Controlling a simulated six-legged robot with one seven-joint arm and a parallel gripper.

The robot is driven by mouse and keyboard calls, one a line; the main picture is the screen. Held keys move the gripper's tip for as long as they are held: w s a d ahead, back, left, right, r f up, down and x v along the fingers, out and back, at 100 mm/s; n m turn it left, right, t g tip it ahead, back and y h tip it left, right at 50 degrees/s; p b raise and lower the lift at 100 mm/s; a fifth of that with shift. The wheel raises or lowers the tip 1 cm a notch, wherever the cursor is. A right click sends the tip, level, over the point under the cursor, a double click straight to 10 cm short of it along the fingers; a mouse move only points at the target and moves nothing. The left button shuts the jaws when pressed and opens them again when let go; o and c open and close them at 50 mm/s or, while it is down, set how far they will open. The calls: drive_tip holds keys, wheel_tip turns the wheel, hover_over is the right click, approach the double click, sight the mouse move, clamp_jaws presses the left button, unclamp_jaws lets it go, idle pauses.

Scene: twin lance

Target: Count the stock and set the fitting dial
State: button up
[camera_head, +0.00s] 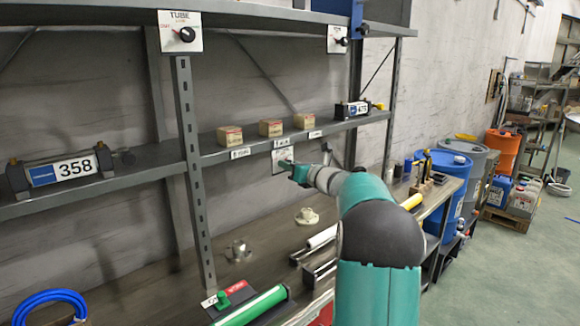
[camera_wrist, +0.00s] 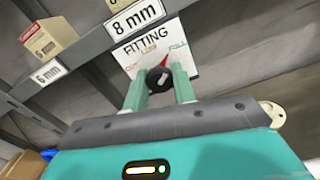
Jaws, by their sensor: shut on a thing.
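The white fitting dial panel (camera_wrist: 183,62) hangs below the shelf edge in the wrist view, marked OUT, LOW and FULL. My gripper (camera_wrist: 160,88) has its two green fingers on either side of the dark round knob (camera_wrist: 158,77) and is shut on it. A red mark shows by the knob, but its exact setting is unclear. In the head view my gripper (camera_head: 289,168) is at the same panel (camera_head: 279,157). Stock boxes stand apart on the shelf: left (camera_head: 230,136), middle (camera_head: 271,128) and right (camera_head: 304,121). One box (camera_wrist: 48,40) shows above the 6 mm label (camera_wrist: 47,74).
A tube dial (camera_head: 180,31) and another dial (camera_head: 338,39) hang from the upper shelf. A counter reading 358 (camera_head: 62,171) and another unit (camera_head: 352,110) sit on the middle shelf. The bench below holds a green tube (camera_head: 252,306) and metal fittings (camera_head: 238,251).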

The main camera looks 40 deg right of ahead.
drive_tip(key=shift+m, duration=0.8)
drive_tip(key=o, duration=1)
drive_tip(key=shift+s, duration=0.1)
drive_tip(key=s, duration=1.3)
drive_tip(key=shift+s+d, duration=0.2)
drive_tip(key=shift+s, duration=0.15)
drive_tip(key=shift+a, duration=0.1)
